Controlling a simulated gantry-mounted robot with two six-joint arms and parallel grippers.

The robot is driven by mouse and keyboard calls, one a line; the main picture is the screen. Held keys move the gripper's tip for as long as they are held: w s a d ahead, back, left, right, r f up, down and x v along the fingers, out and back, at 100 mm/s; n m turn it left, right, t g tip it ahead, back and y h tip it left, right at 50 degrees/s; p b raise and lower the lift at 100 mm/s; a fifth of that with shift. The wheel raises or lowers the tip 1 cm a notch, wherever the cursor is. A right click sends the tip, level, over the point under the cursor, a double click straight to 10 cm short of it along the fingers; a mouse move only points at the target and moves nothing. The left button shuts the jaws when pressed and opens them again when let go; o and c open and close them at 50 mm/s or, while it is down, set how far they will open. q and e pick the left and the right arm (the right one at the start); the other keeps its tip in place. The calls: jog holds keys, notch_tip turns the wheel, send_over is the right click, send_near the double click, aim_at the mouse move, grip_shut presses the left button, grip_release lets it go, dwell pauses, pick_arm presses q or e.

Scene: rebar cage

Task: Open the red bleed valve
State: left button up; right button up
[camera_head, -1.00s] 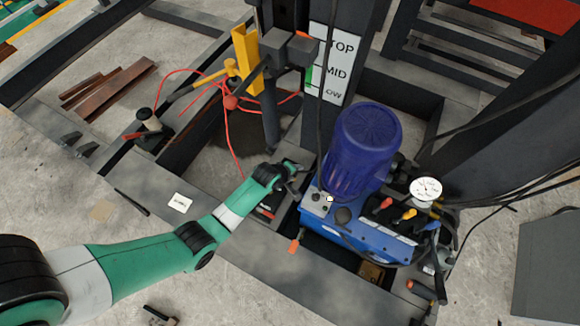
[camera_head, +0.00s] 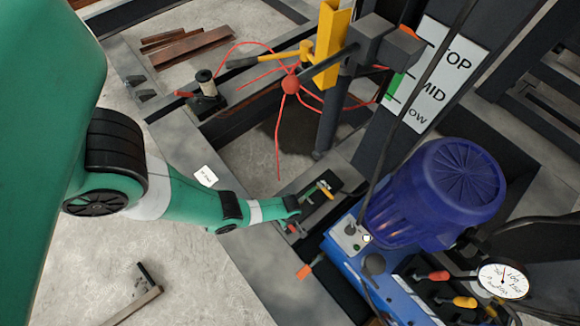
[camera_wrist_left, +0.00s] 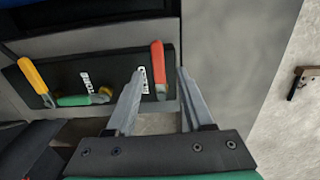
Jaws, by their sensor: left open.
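The red bleed valve's lever (camera_wrist_left: 158,68) stands at the right end of a black valve panel (camera_wrist_left: 75,70) in the left wrist view. A yellow lever (camera_wrist_left: 34,76) and a green lever (camera_wrist_left: 84,99) sit on the panel's left part. My left gripper (camera_wrist_left: 160,74) is open, and the red lever appears between its two fingertips; contact cannot be told. In the head view my left gripper (camera_head: 297,226) is over the near end of the panel (camera_head: 325,184), hiding most of the red lever (camera_head: 291,228). My right gripper is not in view.
A blue pump unit with a motor (camera_head: 440,195) and a gauge (camera_head: 503,280) stands just right of the panel. A dark steel frame beam (camera_head: 270,265) runs below it. A yellow bracket (camera_head: 330,45) and red hose (camera_head: 279,140) are beyond.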

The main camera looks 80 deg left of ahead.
pick_arm(q)
notch_tip(320, 180, down, 4)
jog(key=shift+w+r+b, duration=0.1)
jog(key=shift+b, duration=0.85)
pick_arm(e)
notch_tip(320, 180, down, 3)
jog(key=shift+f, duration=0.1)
pick_arm(q)
grip_shut()
dwell(0.3)
